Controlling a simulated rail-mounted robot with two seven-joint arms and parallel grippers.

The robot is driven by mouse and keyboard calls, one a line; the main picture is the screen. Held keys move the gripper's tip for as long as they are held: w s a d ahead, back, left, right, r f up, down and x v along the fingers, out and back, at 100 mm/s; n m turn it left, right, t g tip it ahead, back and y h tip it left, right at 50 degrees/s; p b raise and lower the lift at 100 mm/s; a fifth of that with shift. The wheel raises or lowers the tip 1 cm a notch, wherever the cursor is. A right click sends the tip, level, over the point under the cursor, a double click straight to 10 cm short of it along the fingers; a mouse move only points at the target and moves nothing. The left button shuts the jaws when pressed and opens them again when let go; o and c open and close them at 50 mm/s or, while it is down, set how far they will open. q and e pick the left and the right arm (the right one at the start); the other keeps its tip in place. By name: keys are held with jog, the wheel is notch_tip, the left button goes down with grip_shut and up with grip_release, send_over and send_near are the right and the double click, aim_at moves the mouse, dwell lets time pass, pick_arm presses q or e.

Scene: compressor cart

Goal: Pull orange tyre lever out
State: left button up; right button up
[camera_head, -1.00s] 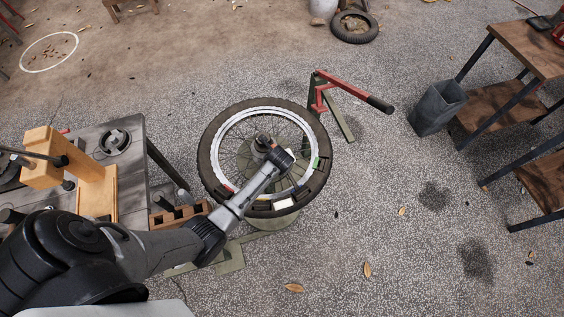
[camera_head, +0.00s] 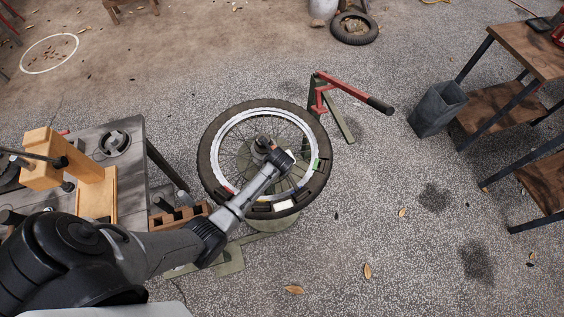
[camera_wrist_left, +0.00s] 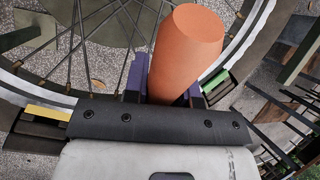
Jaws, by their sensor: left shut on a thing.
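The orange tyre lever (camera_wrist_left: 187,52) shows in the left wrist view as a thick rounded orange shaft between the jaws. My left gripper (camera_head: 276,155) is over the right part of the spoked wheel in the head view. It is shut on the orange lever, with dark purple finger parts (camera_wrist_left: 140,75) beside the shaft in the wrist view. The lever's far end is hidden. The wheel with its black tyre (camera_head: 205,150) lies flat on a stand. A green piece (camera_head: 316,164) sits at its right rim and also shows in the wrist view (camera_wrist_left: 215,80). My right gripper is out of view.
A red-armed tool (camera_head: 345,86) with a black handle stands behind the wheel. A grey workbench (camera_head: 130,150) with a wooden block (camera_head: 97,195) is at left. A grey bin (camera_head: 437,108) and wooden shelves (camera_head: 500,95) are at right. The floor right of the wheel is clear.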

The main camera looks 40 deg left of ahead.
aim_at(274, 149)
pick_arm(q)
jog(key=o, duration=0.4)
grip_shut()
jog(key=shift+a+r+p, duration=0.25)
jog(key=shift+r+p, duration=0.05)
jog(key=shift+p, duration=0.05)
jog(key=shift+w+a+r+p, duration=0.15)
jog(key=shift+a+r+p, duration=0.35)
jog(key=shift+a, duration=0.2)
jog(key=shift+w+a+r+p, duration=0.15)
jog(key=shift+a+r+p, duration=0.3)
jog(key=shift+a, duration=0.2)
jog(key=shift+w+a+r+p, duration=0.1)
jog(key=shift+a+r+p, duration=0.25)
jog(key=shift+a, duration=0.25)
